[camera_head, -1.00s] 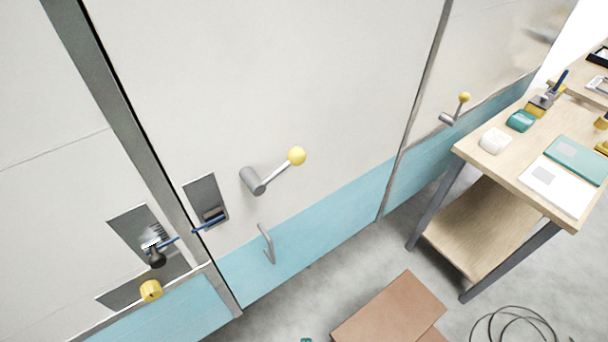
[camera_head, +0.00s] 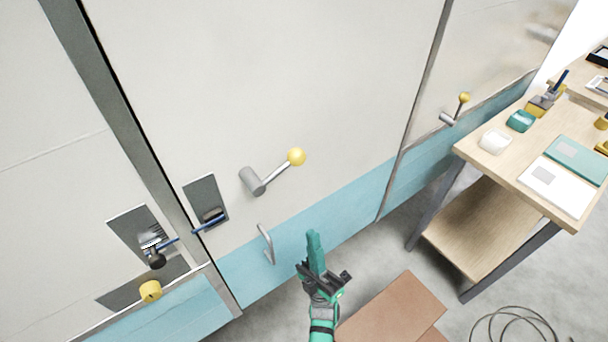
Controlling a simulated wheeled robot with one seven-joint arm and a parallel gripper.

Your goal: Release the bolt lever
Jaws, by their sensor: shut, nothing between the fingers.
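A lever with a grey hub (camera_head: 252,181) and a yellow ball knob (camera_head: 296,157) is mounted on the white door panel; its arm points up and to the right. To its left, a blue bolt rod (camera_head: 205,224) spans the dark door frame between two grey plates. A black knob (camera_head: 156,258) sits at the rod's left end. I cannot tell which of these is the bolt lever. My gripper (camera_head: 313,238) is teal and dark grey, shut and empty, below and right of the ball knob, apart from everything.
A grey pull handle (camera_head: 267,244) is left of my gripper. A yellow knob (camera_head: 150,290) sits at lower left. A second yellow-tipped lever (camera_head: 463,98) is farther right. A wooden workbench (camera_head: 480,160) stands at right, with brown boards (camera_head: 395,312) and a cable (camera_head: 515,325) on the floor.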

